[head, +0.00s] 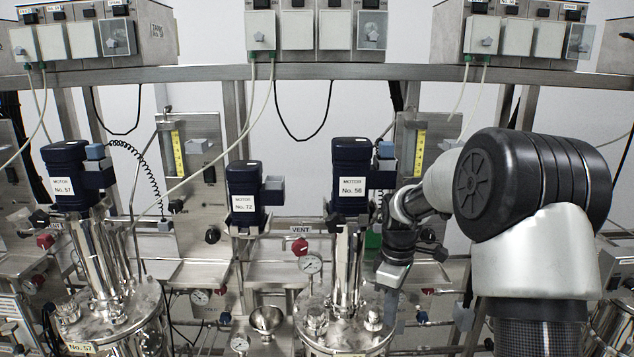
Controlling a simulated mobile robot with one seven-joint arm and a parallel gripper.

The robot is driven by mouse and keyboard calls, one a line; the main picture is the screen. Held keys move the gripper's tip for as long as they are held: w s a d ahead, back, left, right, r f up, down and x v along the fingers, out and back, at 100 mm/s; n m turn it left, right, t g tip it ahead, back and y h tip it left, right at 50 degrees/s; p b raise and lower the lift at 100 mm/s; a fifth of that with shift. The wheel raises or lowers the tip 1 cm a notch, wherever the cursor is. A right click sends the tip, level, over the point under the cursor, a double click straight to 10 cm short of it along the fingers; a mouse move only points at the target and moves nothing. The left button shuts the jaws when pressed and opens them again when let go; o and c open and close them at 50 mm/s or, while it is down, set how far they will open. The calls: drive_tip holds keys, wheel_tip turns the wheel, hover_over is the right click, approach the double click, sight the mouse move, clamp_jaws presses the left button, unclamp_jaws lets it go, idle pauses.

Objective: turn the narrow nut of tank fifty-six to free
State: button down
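The motor (350,185) at centre right carries a label that seems to read No. 56. Its steel column runs down to the lid of a steel tank (345,335), cut off by the bottom edge. Round metal fittings (317,318) stand on the lid. I cannot tell which nut is the narrow one. My gripper (390,300) points down over the right side of this lid, right of the column. Its fingertips are small and hard to make out, so its opening and any contact with a nut are unclear.
Tank No. 57 (110,325) with its motor (70,175) stands at left. Motor No. 72 (245,195) is between them. A pressure gauge (311,263) and red vent knob (299,250) sit left of the column. Cables hang from control boxes (315,25) above.

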drive_tip(key=shift+w+d, duration=0.1)
drive_tip(key=shift+d, duration=0.05)
idle(0.6)
drive_tip(key=shift+r+p, duration=0.25)
drive_tip(key=shift+p, duration=0.15)
wheel_tip(320, 180, up, 6)
drive_tip(key=p, duration=0.4)
drive_tip(key=shift+d+f, duration=0.15)
drive_tip(key=shift+f, duration=0.1)
